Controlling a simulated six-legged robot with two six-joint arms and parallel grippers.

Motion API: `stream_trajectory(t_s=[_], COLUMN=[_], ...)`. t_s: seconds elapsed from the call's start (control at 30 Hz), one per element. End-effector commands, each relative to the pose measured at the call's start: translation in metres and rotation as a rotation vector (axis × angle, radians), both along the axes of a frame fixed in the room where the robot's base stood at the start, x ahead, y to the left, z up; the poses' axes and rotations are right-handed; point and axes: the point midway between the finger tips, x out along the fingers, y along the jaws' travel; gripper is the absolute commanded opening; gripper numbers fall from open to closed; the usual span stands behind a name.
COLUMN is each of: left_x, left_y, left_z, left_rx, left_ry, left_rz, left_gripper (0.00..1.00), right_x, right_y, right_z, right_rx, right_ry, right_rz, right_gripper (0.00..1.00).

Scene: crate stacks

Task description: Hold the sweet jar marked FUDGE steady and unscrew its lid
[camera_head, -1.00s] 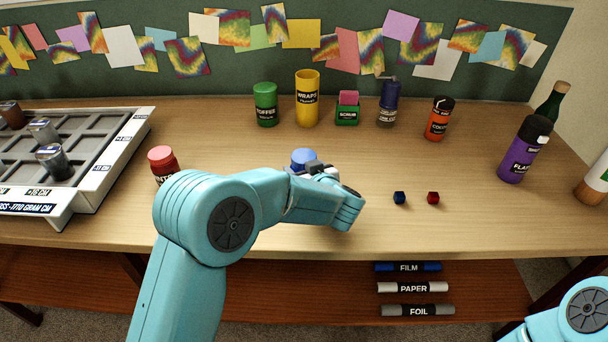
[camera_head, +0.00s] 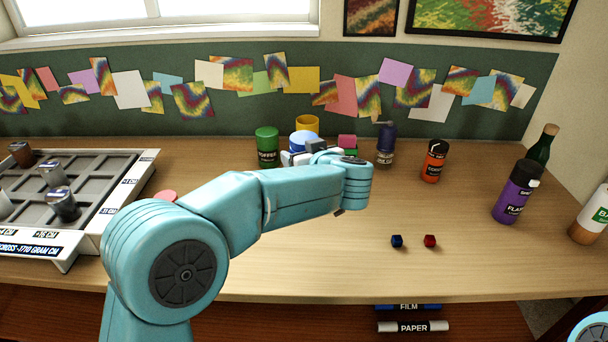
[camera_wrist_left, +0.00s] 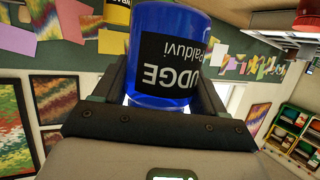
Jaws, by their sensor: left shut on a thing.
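The blue FUDGE jar (camera_wrist_left: 165,55) fills the upper middle of the left wrist view, its label reading upside down there. My left gripper (camera_wrist_left: 155,105) is shut on it, with a finger on either side. My right gripper is out of view; only a bit of my right arm shows at the lower right corner.
A green TOFFEE jar (camera_head: 267,147), a yellow WRAPS canister (camera_head: 307,124) and a SCRUB box (camera_head: 347,142) stand behind my left gripper. A red-lidded jar (camera_head: 166,196) is mostly hidden by my arm. A grey compartment tray (camera_head: 105,200) is at left.

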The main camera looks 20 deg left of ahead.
Motion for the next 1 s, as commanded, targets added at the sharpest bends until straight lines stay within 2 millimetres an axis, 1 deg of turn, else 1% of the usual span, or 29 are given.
stream_trajectory(t_s=[0.03, 0.17, 0.47, 0.5, 0.57, 0.6, 0.63, 0.67, 0.77, 0.83, 0.87, 0.9, 0.97, 1.0], left_x=[0.000, 0.000, 0.000, 0.000, 0.000, 0.000, 0.000, 0.000, 0.000, 0.001, 0.001, -0.001, -0.006, -0.011], left_y=[0.000, 0.000, 0.000, 0.000, 0.000, 0.000, 0.000, 0.000, 0.006, 0.020, 0.029, 0.043, 0.066, 0.082], left_z=[0.010, 0.020, 0.022, 0.022, 0.022, 0.022, 0.022, 0.021, 0.021, 0.021, 0.022, 0.020, 0.010, 0.003], left_rx=[0.000, 0.001, 0.001, 0.001, 0.001, 0.001, 0.001, 0.001, 0.000, 0.001, 0.000, 0.001, 0.002, 0.002], left_ry=[-0.003, -0.001, -0.001, -0.001, -0.001, -0.001, -0.001, -0.001, 0.000, 0.001, 0.001, 0.002, 0.007, 0.008], left_rz=[0.001, 0.000, 0.000, 0.000, 0.000, 0.000, 0.000, 0.000, 0.010, 0.033, 0.049, 0.070, 0.094, 0.097], left_gripper=[0.27, 0.27, 0.27, 0.62, 0.42, 0.29, 0.19, 0.17, 0.17, 0.17, 0.17, 0.17, 0.17, 0.17], right_x=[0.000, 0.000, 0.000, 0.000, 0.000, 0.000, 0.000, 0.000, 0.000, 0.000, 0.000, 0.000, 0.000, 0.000], right_y=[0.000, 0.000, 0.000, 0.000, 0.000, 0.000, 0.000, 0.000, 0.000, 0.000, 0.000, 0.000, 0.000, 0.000], right_z=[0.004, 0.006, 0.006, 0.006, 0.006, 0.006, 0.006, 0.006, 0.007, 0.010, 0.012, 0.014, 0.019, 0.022], right_rx=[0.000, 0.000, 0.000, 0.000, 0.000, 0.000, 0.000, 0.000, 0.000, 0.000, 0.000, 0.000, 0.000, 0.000], right_ry=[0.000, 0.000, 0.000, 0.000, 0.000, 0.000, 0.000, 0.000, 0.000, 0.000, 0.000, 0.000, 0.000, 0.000], right_rz=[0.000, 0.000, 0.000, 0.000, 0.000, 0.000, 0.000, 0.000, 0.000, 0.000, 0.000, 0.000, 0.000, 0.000], right_gripper=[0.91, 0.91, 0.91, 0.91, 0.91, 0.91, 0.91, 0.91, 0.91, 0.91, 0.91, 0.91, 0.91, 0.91])
